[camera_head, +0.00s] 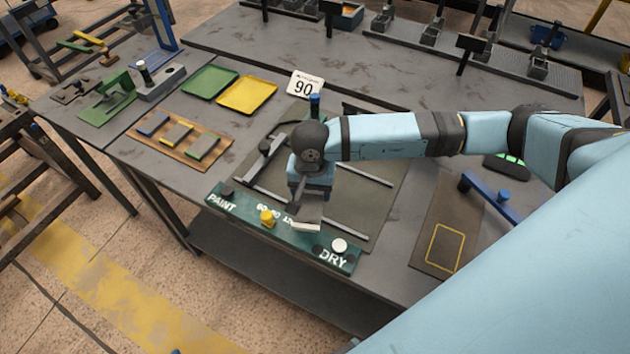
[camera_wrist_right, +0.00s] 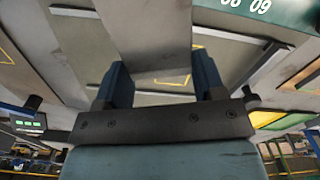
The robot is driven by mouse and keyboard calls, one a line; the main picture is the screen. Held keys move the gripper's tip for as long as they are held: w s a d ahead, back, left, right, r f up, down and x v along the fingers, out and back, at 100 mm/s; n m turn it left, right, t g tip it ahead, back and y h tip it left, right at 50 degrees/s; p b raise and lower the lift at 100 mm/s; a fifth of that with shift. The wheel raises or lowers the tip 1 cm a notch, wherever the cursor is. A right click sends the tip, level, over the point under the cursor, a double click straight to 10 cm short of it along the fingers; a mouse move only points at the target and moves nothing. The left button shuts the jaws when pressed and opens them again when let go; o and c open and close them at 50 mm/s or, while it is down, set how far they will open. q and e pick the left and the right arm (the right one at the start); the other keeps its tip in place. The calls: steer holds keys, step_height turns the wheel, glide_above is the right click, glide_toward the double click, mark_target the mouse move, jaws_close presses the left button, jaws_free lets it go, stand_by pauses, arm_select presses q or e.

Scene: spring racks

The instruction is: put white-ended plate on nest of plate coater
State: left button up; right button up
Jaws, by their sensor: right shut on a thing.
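My right gripper (camera_head: 312,192) is shut on a grey plate (camera_head: 309,210) whose end is white, and holds it over the plate coater near its green front panel (camera_head: 240,213). In the wrist view the plate (camera_wrist_right: 150,35) runs away from between the two blue fingers (camera_wrist_right: 160,82). The coater has a grey-green bed (camera_head: 372,215) with metal rails and a panel marked PAINT, 60, 90, 120 and DRY. My arm and gripper hide the middle of the bed, and I cannot make out the nest in the head view. My left gripper is out of view.
A wooden board (camera_head: 150,146) holds blue-, yellow- and green-ended plates. A green tray (camera_head: 209,82) and a yellow tray (camera_head: 246,95) lie behind it. A sign reading 90 (camera_head: 304,85) stands at the coater's back. A dark mat with a yellow outline (camera_head: 445,248) lies right.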

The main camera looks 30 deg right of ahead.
steer(key=w+d+r+n+b, duration=0.1)
steer(key=w+r+n+b, duration=0.3)
steer(key=n, duration=1.2)
steer(key=w+d+r+n+b, duration=0.1)
steer(key=w+r+n+b, duration=0.35)
steer(key=n, duration=1.15)
steer(key=f, duration=0.4)
steer(key=s+f, duration=0.1)
steer(key=f, duration=0.7)
steer(key=shift+s+f, duration=0.35)
steer(key=shift+f+p, duration=0.3)
steer(key=shift+f, duration=2.15)
